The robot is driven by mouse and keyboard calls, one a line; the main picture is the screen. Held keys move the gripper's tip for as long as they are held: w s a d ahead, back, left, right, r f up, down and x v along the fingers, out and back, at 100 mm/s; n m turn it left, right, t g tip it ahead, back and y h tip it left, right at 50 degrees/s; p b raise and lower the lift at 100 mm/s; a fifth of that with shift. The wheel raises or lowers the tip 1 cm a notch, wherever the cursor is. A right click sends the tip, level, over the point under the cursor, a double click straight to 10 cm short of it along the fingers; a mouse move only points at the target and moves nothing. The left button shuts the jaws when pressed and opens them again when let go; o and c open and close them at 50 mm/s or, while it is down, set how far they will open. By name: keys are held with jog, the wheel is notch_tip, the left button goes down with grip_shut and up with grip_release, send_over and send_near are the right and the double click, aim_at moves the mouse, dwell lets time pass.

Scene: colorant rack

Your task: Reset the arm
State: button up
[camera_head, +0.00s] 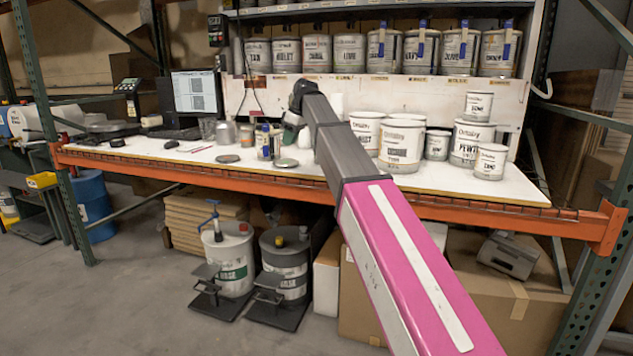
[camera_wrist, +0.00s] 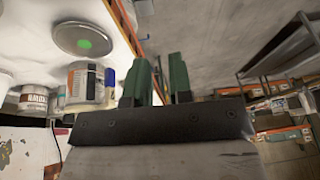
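My arm reaches up from the bottom right over the white bench (camera_head: 215,153) in the head view. Its end is bent down above the bench, and my gripper (camera_head: 293,128) shows there small and dark. In the wrist view my gripper (camera_wrist: 160,62) has two green fingers with a gap between them and nothing held. A tin with an orange and blue label (camera_wrist: 88,84) and a round lid with a green spot (camera_wrist: 85,40) lie left of the fingers. The tin and lid look apart from the fingers.
Large white paint cans (camera_head: 402,145) stand on the bench right of my arm. A shelf of labelled cans (camera_head: 349,53) is behind. A monitor (camera_head: 197,92) stands at the back left. An orange beam (camera_head: 170,172) runs along the bench front, with drums (camera_head: 230,260) on the floor below.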

jog(key=s+d+f+m+h, duration=0.1)
jog(key=s+d+f+m, duration=0.3)
jog(key=f, duration=0.6)
jog(key=s+d+f+m, duration=0.1)
jog(key=s+d+f, duration=0.1)
jog(key=d+f, duration=0.6)
jog(key=s+d+f+m+h, duration=0.1)
jog(key=s+d+f+m, duration=0.15)
jog(key=f, duration=0.95)
jog(key=s+d+f+m+h, duration=0.1)
jog(key=s+d+f+m, duration=0.2)
jog(key=s+d+f, duration=0.4)
jog(key=s+d+f+m+h, duration=0.1)
jog(key=s+d+f+m, duration=0.3)
jog(key=s+f, duration=0.9)
jog(key=d, duration=0.3)
jog(key=shift+s, duration=0.25)
